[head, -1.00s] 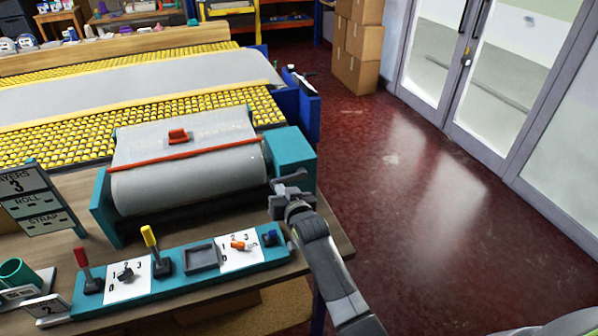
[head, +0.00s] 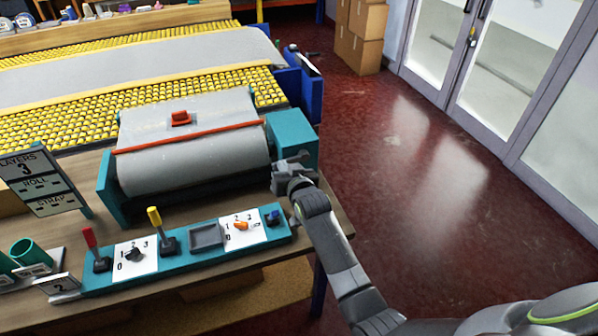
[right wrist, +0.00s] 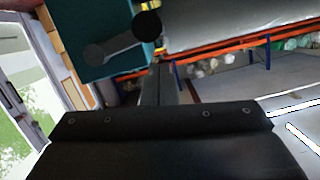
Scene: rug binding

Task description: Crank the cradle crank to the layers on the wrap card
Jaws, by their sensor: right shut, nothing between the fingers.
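The cradle (head: 115,200) has teal ends and holds a grey roll (head: 200,165) with a red bar across it. In the right wrist view, the dark cradle crank (right wrist: 120,41) lies against the teal end plate (right wrist: 85,20), its round knob at the upper right. My right gripper (head: 291,163) is at the cradle's right end, fingers shut and empty. In the right wrist view the fingertips (right wrist: 159,66) are just below the knob; I cannot tell whether they touch. The wrap card (head: 38,178) at left reads LAYERS 3, with dashes for ROLL and STRAP. My left gripper is out of view.
A teal control strip (head: 190,257) with red and yellow levers and two dials lies along the bench front. Teal cups (head: 28,252) stand at lower left. A yellow roller conveyor (head: 60,125) is behind. Open red floor (head: 420,200) lies to the right.

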